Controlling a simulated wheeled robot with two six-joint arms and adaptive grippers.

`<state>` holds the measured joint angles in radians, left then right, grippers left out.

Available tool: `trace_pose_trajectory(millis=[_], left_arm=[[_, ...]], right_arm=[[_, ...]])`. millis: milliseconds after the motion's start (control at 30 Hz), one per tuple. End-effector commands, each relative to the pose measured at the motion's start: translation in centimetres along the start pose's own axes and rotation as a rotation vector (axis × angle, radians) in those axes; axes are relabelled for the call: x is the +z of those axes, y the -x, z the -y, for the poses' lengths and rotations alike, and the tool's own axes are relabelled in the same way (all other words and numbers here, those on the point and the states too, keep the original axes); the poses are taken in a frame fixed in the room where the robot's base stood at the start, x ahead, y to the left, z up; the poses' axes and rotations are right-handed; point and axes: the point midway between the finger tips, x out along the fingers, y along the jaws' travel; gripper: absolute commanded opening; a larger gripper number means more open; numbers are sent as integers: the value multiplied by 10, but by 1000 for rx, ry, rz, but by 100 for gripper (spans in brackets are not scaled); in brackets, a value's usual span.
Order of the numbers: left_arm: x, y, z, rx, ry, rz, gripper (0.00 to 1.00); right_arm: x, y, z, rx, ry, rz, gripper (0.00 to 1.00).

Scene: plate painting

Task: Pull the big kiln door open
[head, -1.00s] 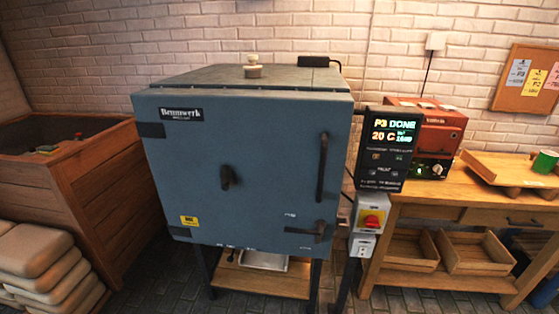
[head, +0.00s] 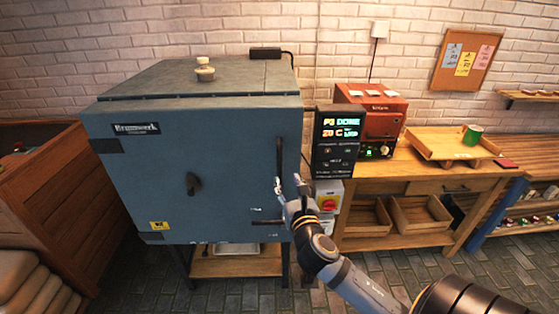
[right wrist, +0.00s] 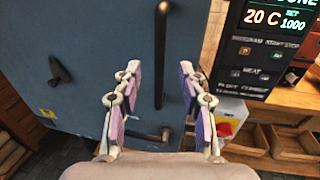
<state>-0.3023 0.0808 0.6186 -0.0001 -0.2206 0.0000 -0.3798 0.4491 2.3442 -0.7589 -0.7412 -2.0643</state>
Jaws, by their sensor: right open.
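The big kiln (head: 190,90) stands with its blue-grey door (head: 150,190) shut. A dark upright bar handle (head: 279,158) is on the door's right side; in the right wrist view the handle (right wrist: 160,50) lines up between the fingers. A lower latch lever (right wrist: 150,136) shows below it, partly covered by my gripper in the head view. My right gripper (head: 289,186) is open and empty at the handle's lower end; its fingers (right wrist: 159,72) flank the bar in the picture. I cannot tell whether they touch it. My left gripper is out of view.
A control panel (head: 337,138) showing 20 C and a red-yellow switch (head: 328,202) are close right of the handle. A wooden bench (head: 400,185) stands further right. A wooden bin (head: 40,185) stands left. Paved floor (head: 420,265) lies clear in front.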

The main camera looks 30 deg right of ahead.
Motion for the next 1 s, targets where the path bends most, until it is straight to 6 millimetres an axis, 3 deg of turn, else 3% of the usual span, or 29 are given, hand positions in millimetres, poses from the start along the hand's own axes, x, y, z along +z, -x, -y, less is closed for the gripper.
trace_pose_trajectory(millis=[167, 500, 700, 933, 1000], left_arm=[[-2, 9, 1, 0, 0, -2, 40], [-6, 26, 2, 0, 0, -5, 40], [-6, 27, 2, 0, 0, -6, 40], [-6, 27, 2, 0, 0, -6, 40], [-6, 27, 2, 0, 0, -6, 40]], right_arm=[[2, -23, 0, -1, -3, 0, 41], [1, -90, 0, -1, -5, -3, 41], [-2, -104, 0, 1, -6, -3, 41], [-2, -104, 0, 2, -5, -3, 41], [-2, -104, 0, 2, -5, -3, 32]])
